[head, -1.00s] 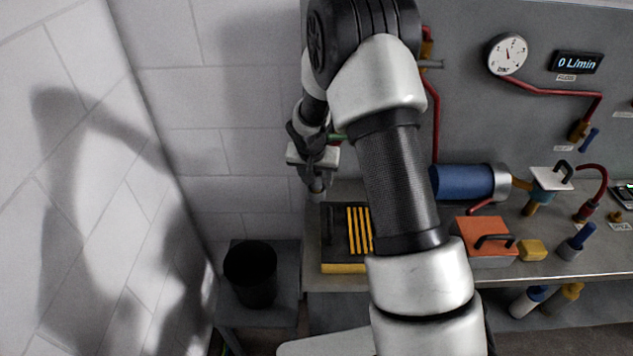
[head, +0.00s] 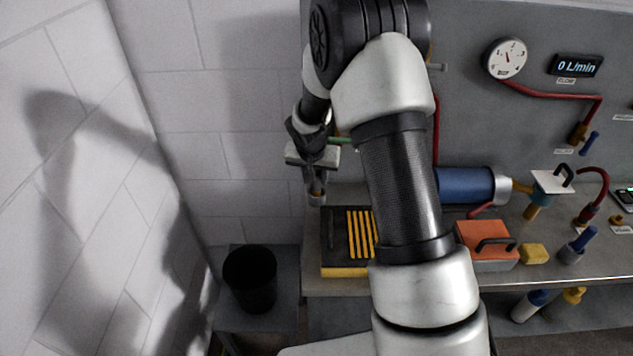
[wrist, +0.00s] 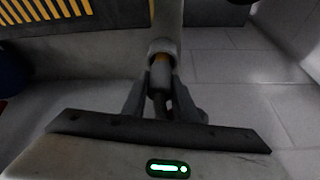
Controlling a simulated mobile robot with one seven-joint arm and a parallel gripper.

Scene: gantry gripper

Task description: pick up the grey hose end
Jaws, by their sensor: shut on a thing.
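My gripper (wrist: 160,85) is shut on the grey hose end (wrist: 161,50), which shows in the wrist view as a short grey cylinder with an orange-brown part inside its far rim. The fingers lie on both sides of it. In the head view my gripper (head: 316,182) points down near the left end of the bench, and the hose end (head: 317,198) shows small at the fingertips. It is hard to tell how far it is above the bench. My arm hides part of the bench.
A black tray with yellow bars (head: 345,240) lies on the bench just right of my gripper. A black bin (head: 250,279) stands lower left. An orange box (head: 486,244), a yellow block (head: 534,254) and a blue cylinder (head: 466,186) are farther right. The wall is close on the left.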

